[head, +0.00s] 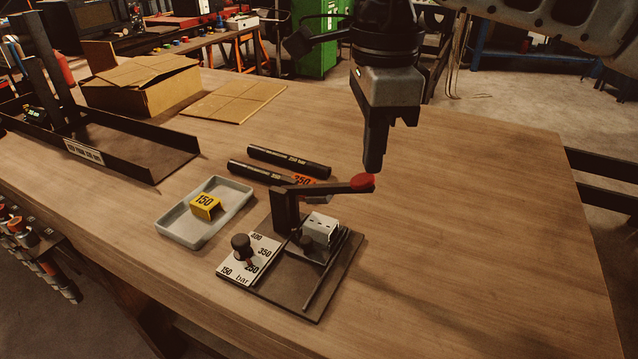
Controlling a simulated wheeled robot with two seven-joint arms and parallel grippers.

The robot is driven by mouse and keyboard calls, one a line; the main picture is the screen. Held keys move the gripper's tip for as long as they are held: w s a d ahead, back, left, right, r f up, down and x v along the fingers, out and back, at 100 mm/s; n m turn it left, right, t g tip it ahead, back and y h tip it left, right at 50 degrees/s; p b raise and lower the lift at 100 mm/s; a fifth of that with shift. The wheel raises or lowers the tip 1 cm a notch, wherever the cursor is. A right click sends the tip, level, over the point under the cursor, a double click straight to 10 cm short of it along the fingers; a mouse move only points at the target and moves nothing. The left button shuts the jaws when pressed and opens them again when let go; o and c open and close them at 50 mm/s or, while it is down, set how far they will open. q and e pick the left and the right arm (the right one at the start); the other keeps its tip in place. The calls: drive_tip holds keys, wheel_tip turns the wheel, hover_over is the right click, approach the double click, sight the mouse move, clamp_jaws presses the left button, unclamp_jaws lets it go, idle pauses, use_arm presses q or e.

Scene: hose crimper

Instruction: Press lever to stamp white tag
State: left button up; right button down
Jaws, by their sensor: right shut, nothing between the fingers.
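The dark stamping press (284,208) stands on a flat base plate on the wooden table. Its lever (335,188) reaches to the right, close to level, and ends in a red knob (363,182). A white tag (320,229) sits in the press below the lever. A dial plate (248,262) with a black knob and pressure numbers is at the press's front left. My right gripper (373,168) points down with its fingers shut, right above the red knob; I cannot tell whether it touches. My left gripper is not in view.
A grey tray (178,233) holding a yellow 150 tag (206,207) lies left of the press. Two black hoses (289,161) lie behind it, with an orange 350 tag (303,180). A cardboard box (142,87) and dark rack (128,163) stand at the left. The table's right side is clear.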

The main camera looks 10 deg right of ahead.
sight(370, 177)
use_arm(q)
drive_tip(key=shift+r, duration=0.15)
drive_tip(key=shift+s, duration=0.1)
use_arm(e)
drive_tip(key=shift+f+b, duration=0.4)
drive_tip(key=shift+f, duration=0.05)
drive_tip(key=shift+f+b, duration=0.5)
drive_tip(key=shift+f, duration=0.1)
drive_tip(key=shift+f+b, duration=0.35)
drive_tip(key=shift+f, duration=0.1)
drive_tip(key=shift+f+b, duration=0.5)
drive_tip(key=shift+f, duration=0.05)
drive_tip(key=shift+f+b, duration=0.35)
drive_tip(key=shift+f, duration=0.1)
drive_tip(key=shift+f+b, duration=0.5)
drive_tip(key=shift+f, duration=0.1)
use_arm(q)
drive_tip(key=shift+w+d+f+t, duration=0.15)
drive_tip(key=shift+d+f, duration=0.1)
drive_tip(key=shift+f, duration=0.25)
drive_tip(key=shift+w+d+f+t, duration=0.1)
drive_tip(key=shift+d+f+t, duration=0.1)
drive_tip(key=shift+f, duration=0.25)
use_arm(e)
drive_tip(key=shift+r, duration=0.1)
